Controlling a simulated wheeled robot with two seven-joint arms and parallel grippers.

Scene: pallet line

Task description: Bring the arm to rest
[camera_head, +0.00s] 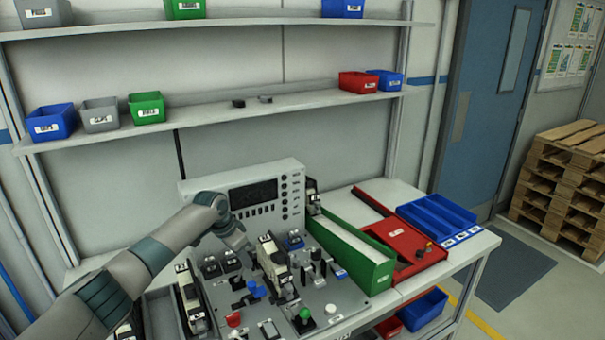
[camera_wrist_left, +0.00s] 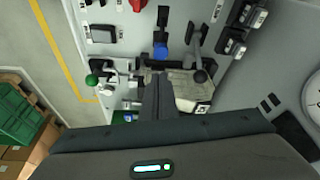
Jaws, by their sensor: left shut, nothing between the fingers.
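My left arm (camera_head: 140,265) reaches in from the left over the control panel (camera_head: 345,297). My left gripper (camera_wrist_left: 158,95) shows in the wrist view with its two dark fingers together and nothing between them. My right gripper is not in view.
The grey display console (camera_head: 245,193) stands behind the panel. A green tray (camera_head: 350,255), a red tray (camera_head: 405,240) and blue bins (camera_head: 437,216) lie on the right. Shelves (camera_head: 220,110) with small bins span the wall. Stacked pallets (camera_head: 562,185) stand far right.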

